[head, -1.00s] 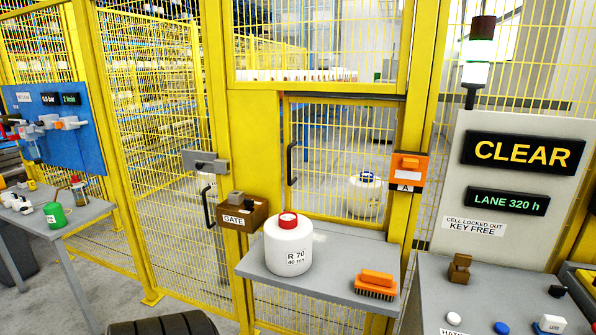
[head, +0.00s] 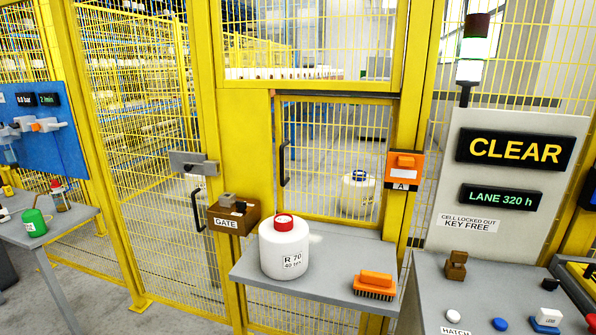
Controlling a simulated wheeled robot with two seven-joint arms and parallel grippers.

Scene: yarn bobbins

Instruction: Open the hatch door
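The hatch door (head: 330,160) is a yellow mesh panel in the fence above a grey shelf. It looks shut. Its black handle (head: 284,164) is on its left side. An orange lock box (head: 402,168) marked A sits at its right edge. Through the mesh I see a white bobbin (head: 357,196) with a blue top. A white bobbin (head: 284,252) with a red cap, labelled R 70, stands on the shelf in front of the door. Neither of my grippers shows in the head view.
An orange brush (head: 375,284) lies on the shelf (head: 330,258). A brown box labelled GATE (head: 232,216) is left of it, by the gate handle (head: 197,210). A console (head: 470,290) with buttons and a sign reading CLEAR (head: 515,149) stands at right. A table (head: 60,225) is at left.

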